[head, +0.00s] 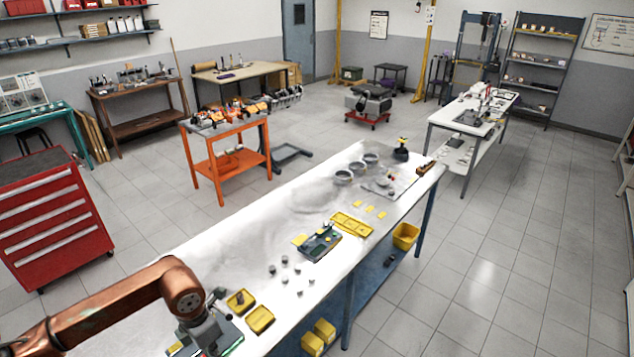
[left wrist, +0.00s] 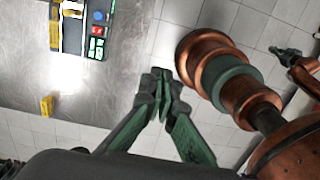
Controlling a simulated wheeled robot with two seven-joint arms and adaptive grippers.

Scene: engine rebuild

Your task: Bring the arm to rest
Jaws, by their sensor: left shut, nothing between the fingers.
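My left arm (head: 110,305) is copper-coloured and comes in from the lower left of the head view, bent over the near end of the long workbench (head: 215,240). My left gripper (left wrist: 160,78) is shut and empty in the left wrist view, its green fingers meeting near the bench edge. In the head view its fingertips are not clearly seen. Another copper arm (left wrist: 225,75) of mine with a green ring fills the right of the left wrist view. A small dark end (left wrist: 285,53), perhaps my right gripper, shows beyond it; its jaws cannot be made out.
Two yellow bins (head: 260,319) and several small metal parts (head: 285,260) lie on the bench near my left arm. A dark tray with coloured items (left wrist: 97,32) and a yellow block (left wrist: 47,105) show in the left wrist view. Open floor (head: 480,260) lies right of the bench.

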